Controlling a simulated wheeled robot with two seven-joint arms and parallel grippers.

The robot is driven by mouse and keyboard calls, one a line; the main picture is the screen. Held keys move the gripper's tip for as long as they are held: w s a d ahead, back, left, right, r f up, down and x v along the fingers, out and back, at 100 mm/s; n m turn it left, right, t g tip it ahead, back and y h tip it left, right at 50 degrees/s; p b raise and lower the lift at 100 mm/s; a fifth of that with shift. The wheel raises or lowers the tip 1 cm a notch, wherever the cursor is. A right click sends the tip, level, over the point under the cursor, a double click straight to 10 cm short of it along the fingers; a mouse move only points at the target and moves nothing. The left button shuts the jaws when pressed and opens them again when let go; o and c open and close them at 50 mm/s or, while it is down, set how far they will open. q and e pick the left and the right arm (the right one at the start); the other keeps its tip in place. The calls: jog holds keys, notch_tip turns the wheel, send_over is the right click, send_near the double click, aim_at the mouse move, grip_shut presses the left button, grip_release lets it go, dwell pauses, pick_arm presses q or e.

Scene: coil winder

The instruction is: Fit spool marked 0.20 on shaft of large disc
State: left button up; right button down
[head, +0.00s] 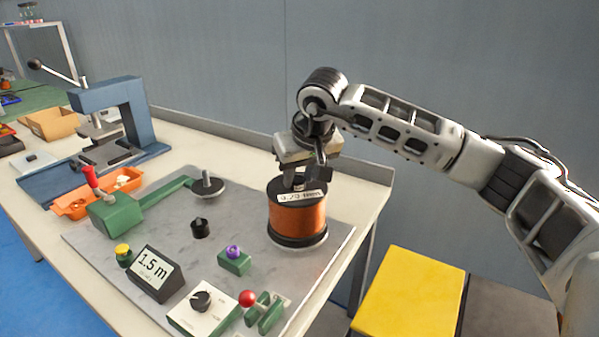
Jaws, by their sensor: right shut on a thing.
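The copper-wire spool (297,217) has black flanges and a white label reading 0.20 mm. It is upright at the right side of the grey plate. My right gripper (299,180) comes down from above and is shut on the top of the spool. A pale rim of the large disc (300,248) shows just under the spool's lower flange. The spool hides the rest of that disc and its shaft, so I cannot tell how far down it sits. My left gripper is not in view.
A small disc with an upright pin (207,186) ends the green arm with a red handle (92,178). A black knob (199,228), a 1.5 m display (157,272), a purple-topped block (234,260) and a red-knobbed lever (248,298) stand nearby. A blue press (125,110) is behind left.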

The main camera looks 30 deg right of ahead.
pick_arm(q)
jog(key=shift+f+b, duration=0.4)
jog(key=shift+b, duration=0.05)
pick_arm(e)
jog(key=shift+f, duration=0.4)
jog(key=c, duration=1)
grip_release()
jog(key=shift+s+f, duration=0.1)
jog(key=shift+f, duration=0.3)
jog(key=shift+r, duration=0.45)
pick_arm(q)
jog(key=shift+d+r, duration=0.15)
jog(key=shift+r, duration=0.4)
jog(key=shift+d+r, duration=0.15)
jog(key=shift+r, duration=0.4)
pick_arm(e)
jog(key=v, duration=1.5)
jog(key=shift+r, duration=0.25)
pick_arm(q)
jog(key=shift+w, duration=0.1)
pick_arm(e)
jog(key=shift+s, duration=0.15)
